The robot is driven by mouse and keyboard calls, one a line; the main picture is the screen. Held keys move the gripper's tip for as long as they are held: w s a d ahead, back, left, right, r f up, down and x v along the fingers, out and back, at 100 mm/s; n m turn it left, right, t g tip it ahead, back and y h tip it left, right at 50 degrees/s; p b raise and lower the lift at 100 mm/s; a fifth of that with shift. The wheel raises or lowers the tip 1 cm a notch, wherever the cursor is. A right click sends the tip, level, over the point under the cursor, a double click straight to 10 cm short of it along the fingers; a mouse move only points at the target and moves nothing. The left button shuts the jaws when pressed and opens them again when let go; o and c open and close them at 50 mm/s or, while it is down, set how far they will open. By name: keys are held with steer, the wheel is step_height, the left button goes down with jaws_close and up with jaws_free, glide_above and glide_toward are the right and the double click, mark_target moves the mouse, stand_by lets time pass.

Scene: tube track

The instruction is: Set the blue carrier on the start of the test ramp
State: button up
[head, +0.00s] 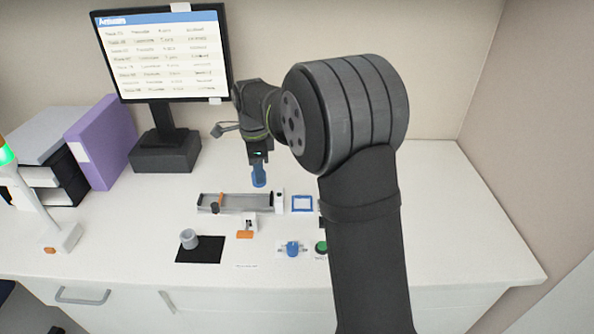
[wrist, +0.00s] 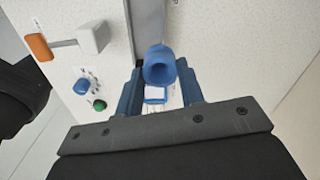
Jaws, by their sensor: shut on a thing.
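The blue carrier (wrist: 160,66) is a round, hollow blue piece. It sits between the fingertips of my gripper (wrist: 160,82) in the wrist view, and the gripper is shut on it. In the head view my gripper (head: 259,166) points down, with blue (head: 259,178) at its tip, above and behind the right part of the test ramp. The test ramp (head: 236,202) is a long grey channel lying left to right, with an orange piece (head: 220,199) and a dark cylinder near its left part. A grey strip (wrist: 149,18), likely the ramp, shows beyond the carrier in the wrist view.
A blue-outlined square (head: 302,203) lies right of the ramp. In front are a white block with an orange handle (head: 245,234), a blue knob (head: 292,249) and a green button (head: 321,246). A grey cup (head: 189,239) stands on a black mat (head: 212,256). A monitor (head: 165,55) stands behind.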

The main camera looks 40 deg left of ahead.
steer(key=s+a+n, duration=0.3)
steer(key=s+a, duration=0.6)
steer(key=s, duration=0.3)
steer(key=shift+w+d+f, duration=0.1)
steer(key=shift+f, duration=1.2)
steer(key=shift+w+d+f, duration=0.1)
steer(key=shift+f, duration=1.15)
steer(key=shift+f, duration=0.1)
steer(key=o, duration=0.9)
step_height(320, 180, up, 17)
steer(key=shift+r, duration=0.2)
steer(key=shift+f, duration=0.1)
